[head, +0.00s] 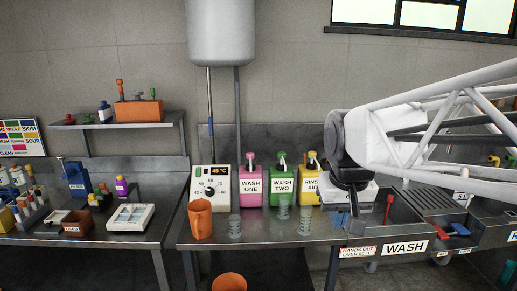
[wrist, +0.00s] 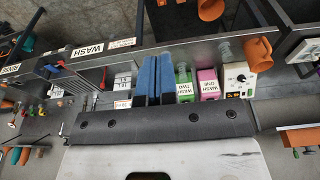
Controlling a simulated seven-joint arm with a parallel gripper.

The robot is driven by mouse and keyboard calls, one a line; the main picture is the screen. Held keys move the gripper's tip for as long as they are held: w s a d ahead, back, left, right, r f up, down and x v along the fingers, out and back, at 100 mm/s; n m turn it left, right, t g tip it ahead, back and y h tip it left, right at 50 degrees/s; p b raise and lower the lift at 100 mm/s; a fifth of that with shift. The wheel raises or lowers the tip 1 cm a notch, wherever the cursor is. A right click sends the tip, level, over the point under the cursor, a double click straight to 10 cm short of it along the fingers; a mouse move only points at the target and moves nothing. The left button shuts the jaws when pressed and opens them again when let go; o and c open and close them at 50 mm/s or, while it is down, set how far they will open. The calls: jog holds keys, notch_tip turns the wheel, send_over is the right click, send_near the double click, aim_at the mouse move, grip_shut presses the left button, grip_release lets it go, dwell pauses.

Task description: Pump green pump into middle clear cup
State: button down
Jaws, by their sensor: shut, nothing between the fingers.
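The green pump bottle labelled WASH TWO (head: 284,184) stands on the steel bench between a pink bottle and a yellow bottle, its pump head on top. It also shows in the wrist view (wrist: 184,86), just right of my fingers. Three clear cups stand in front of the bottles. The middle clear cup (head: 284,210) is upright, directly in front of the green bottle. My gripper (wrist: 150,60) is shut and empty, its blue fingers side by side. In the head view it is right of the yellow bottle, partly hidden by my arm.
The pink WASH ONE bottle (head: 251,186) and yellow RINSE AID bottle (head: 309,190) flank the green one. Other clear cups stand left (head: 235,227) and right (head: 305,222). An orange jug (head: 200,221) stands by a white dial box (head: 220,183). A WASH sink (head: 404,247) is at right.

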jog(key=w+r, duration=0.4)
jog(key=w, duration=0.5)
jog(key=w+r, duration=0.3)
jog(key=w, duration=0.6)
jog(key=g, duration=0.2)
send_over(282, 153)
jog(key=shift+w+f, duration=0.25)
jog(key=shift+f, duration=0.75)
jog(key=shift+f, duration=0.15)
notch_tip(282, 153, down, 14)
jog(key=shift+r, duration=0.15)
